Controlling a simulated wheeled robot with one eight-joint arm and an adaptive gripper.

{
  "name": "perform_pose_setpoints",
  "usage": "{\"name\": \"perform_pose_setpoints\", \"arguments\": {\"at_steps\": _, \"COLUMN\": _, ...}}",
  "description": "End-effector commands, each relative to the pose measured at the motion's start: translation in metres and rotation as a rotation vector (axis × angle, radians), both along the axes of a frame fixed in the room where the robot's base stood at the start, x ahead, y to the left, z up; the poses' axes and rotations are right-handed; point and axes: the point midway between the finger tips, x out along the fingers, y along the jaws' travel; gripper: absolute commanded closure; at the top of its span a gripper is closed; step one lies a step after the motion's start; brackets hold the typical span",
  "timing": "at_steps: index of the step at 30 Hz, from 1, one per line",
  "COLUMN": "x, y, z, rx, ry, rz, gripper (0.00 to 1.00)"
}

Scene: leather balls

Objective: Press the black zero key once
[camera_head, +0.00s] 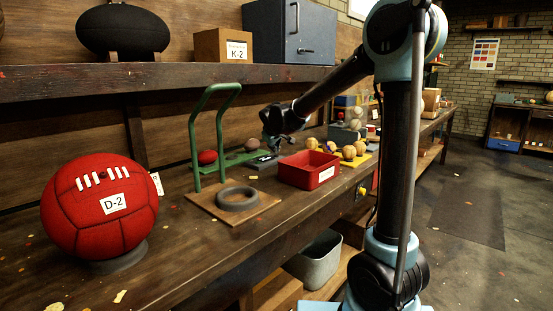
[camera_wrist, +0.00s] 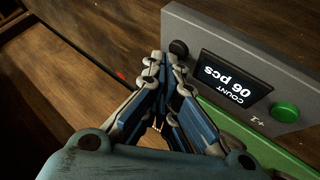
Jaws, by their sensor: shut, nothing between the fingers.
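In the wrist view a grey panel (camera_wrist: 218,38) carries a dark display (camera_wrist: 235,80) that reads, upside down, "COUNT 06 pcs". The round black key (camera_wrist: 179,48) is at one end of the panel, beside the display. A green key (camera_wrist: 285,112) is at the other end, near a "+1" mark. My gripper (camera_wrist: 165,65) is shut and empty. Its fingertips appear right beside the black key, and I cannot tell whether they touch it. In the head view my gripper (camera_head: 272,144) is over the bench by the green board (camera_head: 232,160); the keys are too small to make out there.
A red bin (camera_head: 308,171) stands close to my gripper on the right, with several tan balls (camera_head: 348,153) beyond it. A green frame (camera_head: 194,140) and a black ring (camera_head: 237,198) are in front. A red ball (camera_head: 99,213) marked D-2 sits at the left. A shelf (camera_head: 165,80) runs above.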

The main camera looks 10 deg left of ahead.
Motion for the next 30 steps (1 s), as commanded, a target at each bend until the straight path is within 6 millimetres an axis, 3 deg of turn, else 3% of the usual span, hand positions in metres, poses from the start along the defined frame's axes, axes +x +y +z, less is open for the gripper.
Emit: {"name": "perform_pose_setpoints", "arguments": {"at_steps": 30, "x": 0.0000, "y": -0.0001, "z": -0.0080, "rx": 0.000, "ry": 0.000, "rz": 0.000, "gripper": 1.00}}
